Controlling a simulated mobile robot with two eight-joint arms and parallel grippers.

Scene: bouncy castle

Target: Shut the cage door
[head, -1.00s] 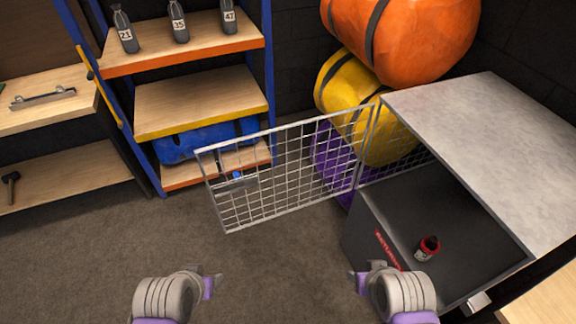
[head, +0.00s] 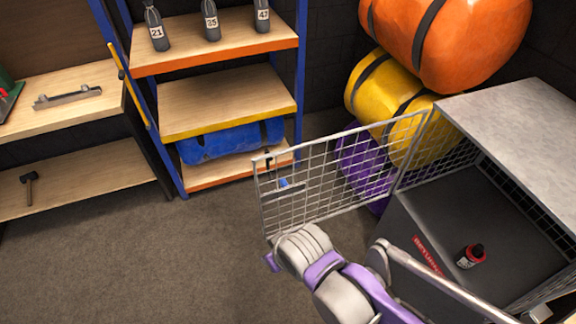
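The cage door (head: 335,178) is a wire mesh panel in a light metal frame. It stands swung open, stretching left from its hinge side at the cage's back left corner. A small dark and blue fitting (head: 284,184) shows at its free side. The cage (head: 445,215) is a dark box with mesh sides and a grey top. My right gripper (head: 271,262) is at the door's lower free corner, in front of it in the picture. I cannot tell whether it touches the door. Its fingers are mostly hidden by its wrist. My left gripper is out of view.
Purple, yellow (head: 390,98) and orange (head: 450,35) rolls are stacked behind the door. The carpet (head: 150,260) on the left is clear.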

